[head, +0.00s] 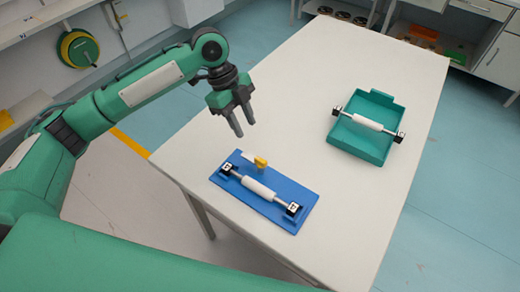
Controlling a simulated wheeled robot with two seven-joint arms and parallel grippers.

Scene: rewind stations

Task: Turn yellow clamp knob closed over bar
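A blue base plate (273,219) lies on the white table. On it a bar with a white roller (258,189) rests between two black end blocks with white markings. The small yellow clamp knob (261,162) stands on the plate behind the bar, near its left end; a small white piece is beside it. From here I cannot tell whether the knob reaches over the bar. My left gripper (245,129) hangs above the table, behind and a little left of the knob, fingers pointing down, apart and empty. It touches nothing. My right gripper is not in view.
A green tray (371,143) with a second bar and white roller (368,122) stands at the right on the table (290,90). The table between tray and blue plate is clear. Shelves and drawers (497,62) stand beyond the far end.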

